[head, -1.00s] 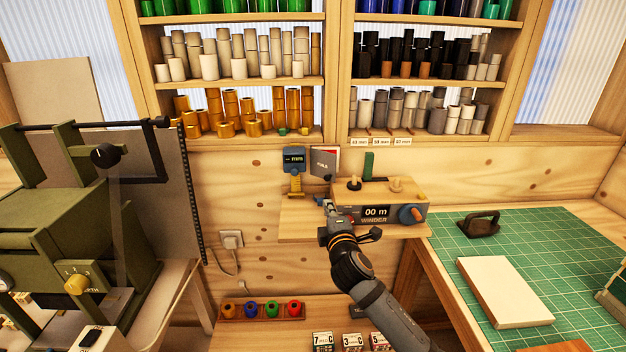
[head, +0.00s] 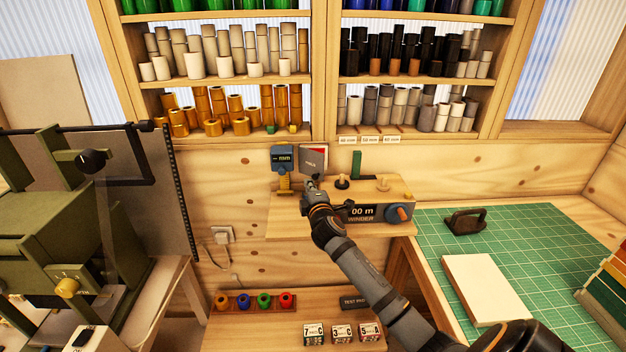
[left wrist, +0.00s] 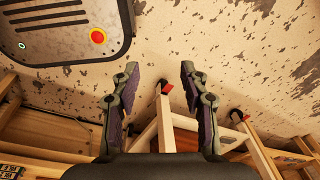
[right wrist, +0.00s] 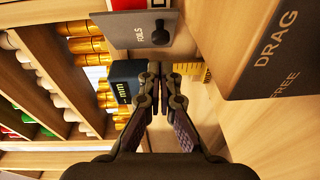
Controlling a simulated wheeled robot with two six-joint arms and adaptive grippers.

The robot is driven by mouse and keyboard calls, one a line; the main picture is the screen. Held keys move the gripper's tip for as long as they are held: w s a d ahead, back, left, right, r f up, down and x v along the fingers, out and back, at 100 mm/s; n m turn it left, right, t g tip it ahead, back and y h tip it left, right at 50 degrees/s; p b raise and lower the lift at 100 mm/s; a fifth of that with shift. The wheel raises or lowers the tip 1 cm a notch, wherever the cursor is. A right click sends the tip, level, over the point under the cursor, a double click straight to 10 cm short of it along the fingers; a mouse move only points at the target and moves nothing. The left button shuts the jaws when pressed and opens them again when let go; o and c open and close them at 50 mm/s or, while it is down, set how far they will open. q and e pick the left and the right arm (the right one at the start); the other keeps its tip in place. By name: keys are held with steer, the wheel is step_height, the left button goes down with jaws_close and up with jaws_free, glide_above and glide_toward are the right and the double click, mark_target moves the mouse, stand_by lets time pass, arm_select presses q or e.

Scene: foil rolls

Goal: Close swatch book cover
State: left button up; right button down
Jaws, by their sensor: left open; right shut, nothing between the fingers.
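The swatch book stands on the shelf against the wall, with its grey cover (head: 311,166) marked FOILS and a red and white part (head: 325,152) showing beside it. The cover stands out at an angle from the red part. In the right wrist view the grey cover (right wrist: 140,30) has a dark round knob and lies just past my fingertips. My right gripper (head: 311,184) is shut and empty, just below and in front of the cover; a gap shows in the right wrist view (right wrist: 160,68). My left gripper (left wrist: 156,75) is open and empty, away from the book.
A blue gauge reading mm (head: 284,158) stands left of the book. The winder (head: 365,212) with pegs and an orange knob is close on the right. Shelves of rolls (head: 225,75) rise above. A green cutting mat (head: 540,230) lies to the right.

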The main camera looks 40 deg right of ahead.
mark_target(317, 178)
arm_select(q)
steer(key=shift+a+r, duration=0.45)
steer(key=shift+a, duration=0.15)
arm_select(e)
steer(key=shift+w+d+f, duration=0.1)
steer(key=shift+w+d, duration=0.1)
steer(key=shift+d, duration=0.35)
steer(key=shift+w+d, duration=0.15)
steer(key=shift+d, duration=0.4)
steer(key=shift+a, duration=0.1)
arm_select(q)
steer(key=shift+w, duration=0.1)
arm_select(e)
steer(key=shift+s+d, duration=0.1)
steer(key=shift+d, duration=0.75)
arm_select(q)
steer(key=shift+d, duration=0.2)
arm_select(e)
steer(key=shift+d, duration=0.1)
